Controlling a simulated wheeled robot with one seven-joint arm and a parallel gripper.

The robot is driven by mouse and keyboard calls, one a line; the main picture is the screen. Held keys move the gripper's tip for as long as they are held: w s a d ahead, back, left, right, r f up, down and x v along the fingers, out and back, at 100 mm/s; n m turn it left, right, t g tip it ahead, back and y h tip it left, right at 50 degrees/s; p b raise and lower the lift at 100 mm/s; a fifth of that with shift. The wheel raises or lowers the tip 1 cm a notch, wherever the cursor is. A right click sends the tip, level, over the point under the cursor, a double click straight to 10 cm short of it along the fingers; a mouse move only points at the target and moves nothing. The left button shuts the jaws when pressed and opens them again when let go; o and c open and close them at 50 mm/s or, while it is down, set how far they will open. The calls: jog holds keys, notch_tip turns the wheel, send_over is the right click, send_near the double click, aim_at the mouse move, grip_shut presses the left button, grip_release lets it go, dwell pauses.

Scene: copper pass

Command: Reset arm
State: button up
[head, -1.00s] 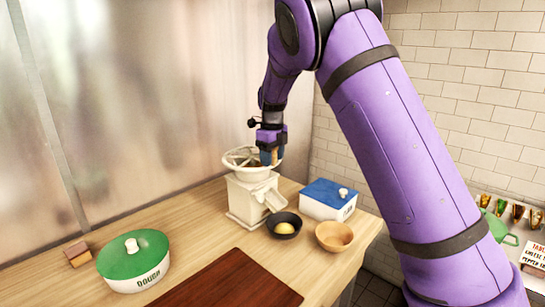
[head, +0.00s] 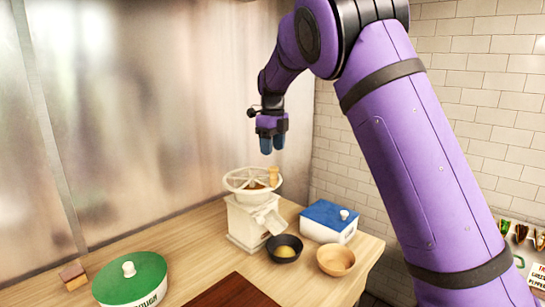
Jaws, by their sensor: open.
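My gripper (head: 271,146) has blue fingertips pointing down. It hangs in the air above the white hand mill (head: 246,222) and is empty. The mill stands on the wooden counter, with a wheel (head: 240,178) on top and a short wooden handle (head: 273,174) upright at the wheel's right side. The fingertips are clear of the handle, a little above it. Brown contents show inside the mill's bowl under the wheel. The gap between the fingers is small in this view.
On the counter (head: 190,241) are a black bowl (head: 284,257) with something yellow, a wooden bowl (head: 336,262), a blue-lidded white box (head: 328,222), a green-lidded dough container (head: 130,281), a dark brown board (head: 235,292) and small wooden blocks (head: 73,276). A metal wall stands behind; air around the gripper is free.

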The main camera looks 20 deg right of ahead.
jog(key=shift+r, duration=0.1)
jog(key=shift+d, duration=0.1)
jog(key=s+d+r+n+t+y, duration=0.1)
jog(key=s+d+r+n, duration=0.15)
jog(key=s+n, duration=0.4)
jog(key=s+d+r+n+t, duration=0.1)
jog(key=s+d+r+n, duration=0.15)
jog(key=s, duration=0.65)
jog(key=s+d+r+n+y, duration=0.1)
jog(key=s+d+r+n, duration=0.15)
jog(key=s+n, duration=0.4)
jog(key=s+a+f+n+t+h, duration=0.1)
jog(key=s+f+n+t+h, duration=0.1)
jog(key=s+n, duration=1.1)
jog(key=s+f+t, duration=0.1)
jog(key=s+f, duration=0.1)
jog(key=s, duration=0.6)
jog(key=shift+s, duration=0.3)
